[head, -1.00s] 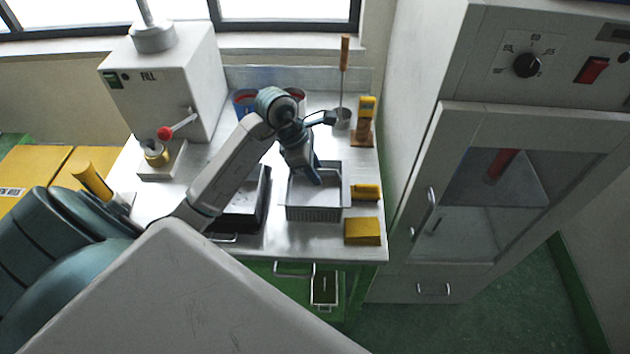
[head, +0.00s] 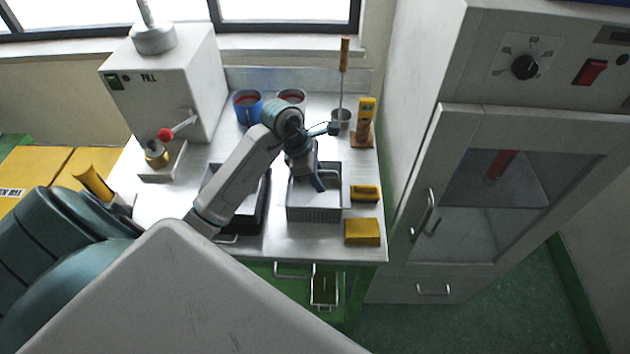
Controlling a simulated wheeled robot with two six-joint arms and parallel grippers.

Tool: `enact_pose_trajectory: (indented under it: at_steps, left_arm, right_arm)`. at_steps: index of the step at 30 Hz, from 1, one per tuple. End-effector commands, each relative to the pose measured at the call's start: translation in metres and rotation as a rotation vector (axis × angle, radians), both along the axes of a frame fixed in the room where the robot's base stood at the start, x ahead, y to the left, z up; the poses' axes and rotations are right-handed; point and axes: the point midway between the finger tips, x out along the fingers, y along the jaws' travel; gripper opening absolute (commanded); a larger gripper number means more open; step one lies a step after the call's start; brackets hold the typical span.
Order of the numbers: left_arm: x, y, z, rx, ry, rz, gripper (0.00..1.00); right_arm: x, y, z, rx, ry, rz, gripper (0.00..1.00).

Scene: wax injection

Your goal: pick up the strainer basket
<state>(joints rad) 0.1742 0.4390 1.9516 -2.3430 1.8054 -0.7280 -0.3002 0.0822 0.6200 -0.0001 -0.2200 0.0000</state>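The strainer basket (head: 313,214) is a grey rectangular basket with a slotted front wall. It sits on the steel table toward the right. My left gripper (head: 319,184) reaches down over the basket, its dark blue fingers pointing at the inside of it near the back and middle. Whether the fingers touch the basket, and how far apart they are, I cannot tell. The arm and wrist hide part of the basket's rear. My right gripper is not in view.
A dark tray (head: 246,219) stands just left of the basket. Yellow blocks (head: 362,232) lie to its right. A steel pot (head: 341,118) with a tall-handled tool, a blue cup (head: 247,108) and another cup (head: 292,97) stand behind. The filling machine (head: 165,85) is at left, a cabinet (head: 480,190) at right.

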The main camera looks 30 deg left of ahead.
Motion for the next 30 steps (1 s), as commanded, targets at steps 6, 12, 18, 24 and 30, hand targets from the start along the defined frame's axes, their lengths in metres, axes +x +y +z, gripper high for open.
enact_pose_trajectory:
  at_steps: [6,12,18,24,30]
  left_arm:
    - [0.0001,0.0001,-0.0021,0.0,0.0,0.0,0.33]
    - [0.0001,0.0,-0.0025,0.0,0.0,0.0,0.33]
    - [0.0001,0.0,-0.0022,0.0,0.0,0.0,0.33]
    - [0.0001,0.0,-0.0022,0.0,-0.001,0.0,0.0]
    - [0.0001,0.0,-0.0022,0.0,0.0,0.0,0.0]
  right_arm:
    - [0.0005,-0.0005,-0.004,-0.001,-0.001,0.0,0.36]
    - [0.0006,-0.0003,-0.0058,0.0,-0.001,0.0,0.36]
    - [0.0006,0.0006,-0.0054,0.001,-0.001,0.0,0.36]
    - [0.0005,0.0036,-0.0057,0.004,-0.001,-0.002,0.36]
    - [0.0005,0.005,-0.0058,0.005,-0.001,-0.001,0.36]
